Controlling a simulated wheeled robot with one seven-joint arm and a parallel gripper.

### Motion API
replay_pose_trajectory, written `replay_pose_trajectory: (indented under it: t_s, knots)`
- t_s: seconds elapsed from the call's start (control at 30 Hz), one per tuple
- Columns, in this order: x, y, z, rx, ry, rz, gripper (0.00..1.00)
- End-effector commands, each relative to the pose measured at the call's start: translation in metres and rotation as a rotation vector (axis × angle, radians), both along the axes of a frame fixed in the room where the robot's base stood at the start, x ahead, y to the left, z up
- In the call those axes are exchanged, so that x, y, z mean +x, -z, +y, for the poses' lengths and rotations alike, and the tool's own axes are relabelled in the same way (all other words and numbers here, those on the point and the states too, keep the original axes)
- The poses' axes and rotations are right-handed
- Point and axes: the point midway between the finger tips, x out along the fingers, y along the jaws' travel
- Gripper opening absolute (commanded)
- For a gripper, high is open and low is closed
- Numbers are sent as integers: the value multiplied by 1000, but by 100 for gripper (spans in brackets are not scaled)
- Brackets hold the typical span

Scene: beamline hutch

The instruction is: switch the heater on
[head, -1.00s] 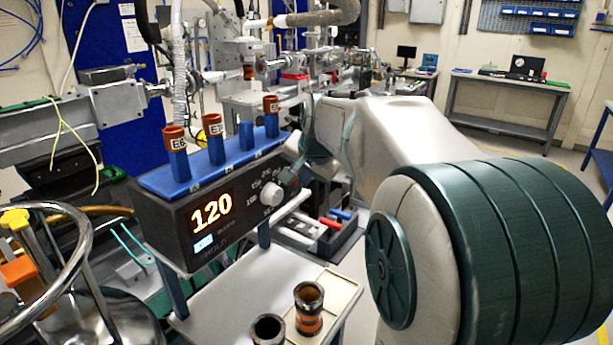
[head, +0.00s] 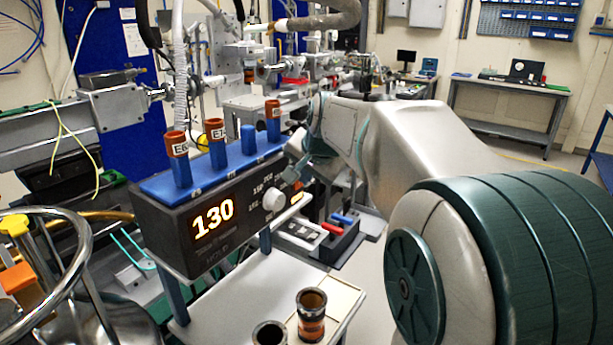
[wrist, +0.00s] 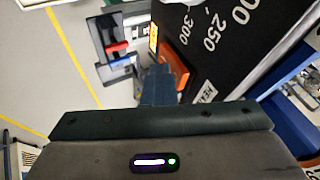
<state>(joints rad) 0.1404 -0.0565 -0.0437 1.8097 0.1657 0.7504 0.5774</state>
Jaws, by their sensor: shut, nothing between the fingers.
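The heater (head: 165,225) is a dark box with a blue top and a lit orange display (head: 213,219) reading 130. A pale round knob (head: 273,199) sits on its front, with a temperature scale around it. An orange switch (wrist: 176,70) shows in the wrist view beside a white label that seems to read HEAT. A small amber light glows near it (wrist: 153,40); an amber glow also shows at the front's right end in the head view (head: 298,197). My gripper (wrist: 160,85) is shut and empty, its tip at the orange switch; I cannot tell whether they touch.
Brown-capped tubes (head: 177,155) and a blue peg (head: 248,140) stand in the heater's top. Two open dark vials (head: 311,315) stand on the shelf below. A chrome ring (head: 75,270) is at left. Open floor lies at right.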

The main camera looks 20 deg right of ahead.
Motion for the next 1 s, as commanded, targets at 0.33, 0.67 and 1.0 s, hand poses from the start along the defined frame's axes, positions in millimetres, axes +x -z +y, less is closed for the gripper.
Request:
replay_pose_trajectory:
  t_s: [0.33, 0.67, 1.0]
  knots:
    - [-2, 0, -2, 1, -1, -4, 0]
    - [-43, -21, -26, -1, 1, -9, 0]
    - [-84, -64, -26, -1, -8, -5, 0]
